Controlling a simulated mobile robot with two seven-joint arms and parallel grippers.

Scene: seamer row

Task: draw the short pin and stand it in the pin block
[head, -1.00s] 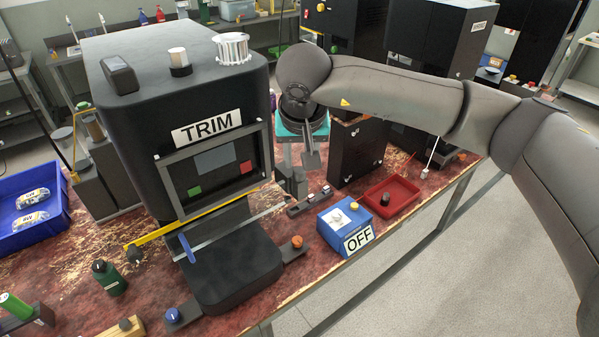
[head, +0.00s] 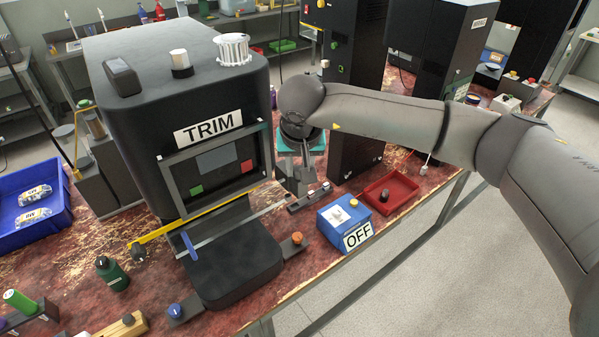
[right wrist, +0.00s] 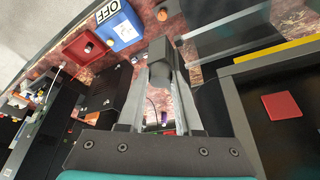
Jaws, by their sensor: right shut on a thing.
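My right gripper (head: 299,187) is low over the bench beside the right side of the TRIM machine (head: 180,110). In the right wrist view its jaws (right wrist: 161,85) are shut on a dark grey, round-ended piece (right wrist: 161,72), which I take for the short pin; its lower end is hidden. A narrow dark block (head: 308,199) with a few small light spots lies close by the gripper; I cannot tell for certain whether it is the pin block. My left gripper is not in view.
A blue box marked OFF (head: 344,222) and a red tray (head: 402,186) holding a dark knob stand right of the gripper. A tall black cabinet (head: 352,150) stands close behind. A blue bin (head: 55,222) is at far left.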

